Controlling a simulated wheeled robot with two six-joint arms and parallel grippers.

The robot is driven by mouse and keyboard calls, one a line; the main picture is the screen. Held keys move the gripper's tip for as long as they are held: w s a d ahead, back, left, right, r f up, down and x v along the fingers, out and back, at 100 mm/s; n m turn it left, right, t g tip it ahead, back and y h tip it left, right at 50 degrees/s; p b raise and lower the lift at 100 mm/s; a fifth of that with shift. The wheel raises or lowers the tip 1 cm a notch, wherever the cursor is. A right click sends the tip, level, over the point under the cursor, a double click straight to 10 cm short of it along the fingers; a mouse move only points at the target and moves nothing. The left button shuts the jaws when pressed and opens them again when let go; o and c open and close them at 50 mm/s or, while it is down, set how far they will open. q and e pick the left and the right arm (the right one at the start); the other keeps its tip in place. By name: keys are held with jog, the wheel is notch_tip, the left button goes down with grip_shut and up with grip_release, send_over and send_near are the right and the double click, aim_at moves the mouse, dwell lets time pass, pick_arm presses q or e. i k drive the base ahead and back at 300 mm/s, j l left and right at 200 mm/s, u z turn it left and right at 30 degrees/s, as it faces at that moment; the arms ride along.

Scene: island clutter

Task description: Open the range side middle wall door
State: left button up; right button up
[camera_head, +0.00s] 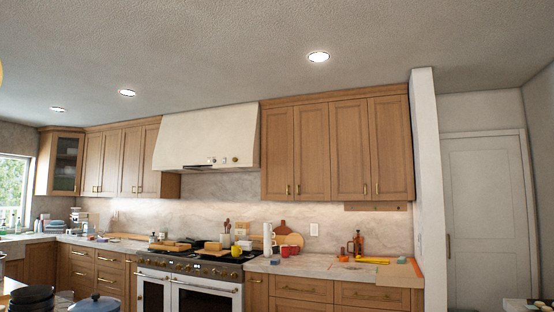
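Wooden wall cabinets hang on both sides of the white range hood (208,138). To its right is a row of several doors, including two middle doors (311,150) (349,148); all look shut, with small brass handles low on them. To its left are more shut wooden wall doors (130,160). I cannot tell which single door is the range side middle one. Neither of my grippers is in view.
Below is a white range (190,288) with a black cooktop. The right counter (315,266) holds a red kettle or mug, boards, a bottle and a yellow item. Dark bowls (32,297) and a blue lidded pot (95,303) stand at the near left. A white wall end (428,190) borders the cabinets.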

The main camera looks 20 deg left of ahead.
aim_at(278, 123)
jog(key=i+j+u, duration=0.1)
jog(key=i+u, duration=0.45)
jog(key=i, duration=5.2)
